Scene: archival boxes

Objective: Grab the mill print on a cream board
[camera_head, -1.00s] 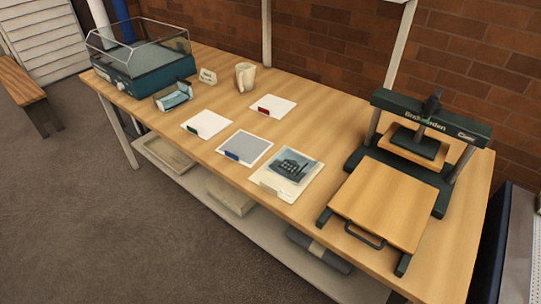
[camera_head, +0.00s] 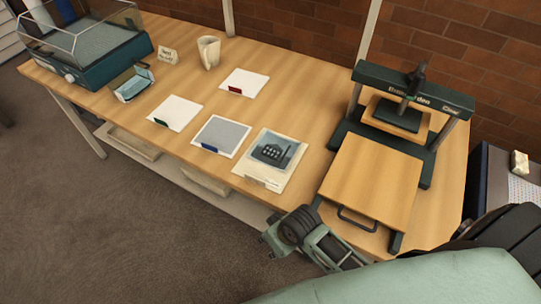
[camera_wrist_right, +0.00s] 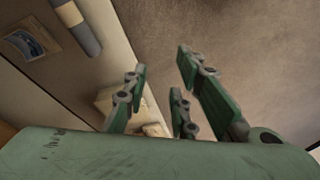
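The mill print (camera_head: 272,152), a dark building picture on a cream board (camera_head: 254,178) with a pale label at its front edge, lies flat near the table's front edge, left of the press. My right gripper (camera_head: 272,238) is in front of the table edge, below and apart from the board. In the right wrist view its green fingers (camera_wrist_right: 161,60) are spread with nothing between them, over floor and a pale shelf. A picture (camera_wrist_right: 32,42) shows at that view's upper left; I cannot tell whether it is the mill print. My left gripper is not in view.
A green press (camera_head: 410,100) with a wooden board (camera_head: 372,180) stands right of the print. Cards with green (camera_head: 174,113), blue (camera_head: 221,136) and red (camera_head: 244,82) tabs lie left of it.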

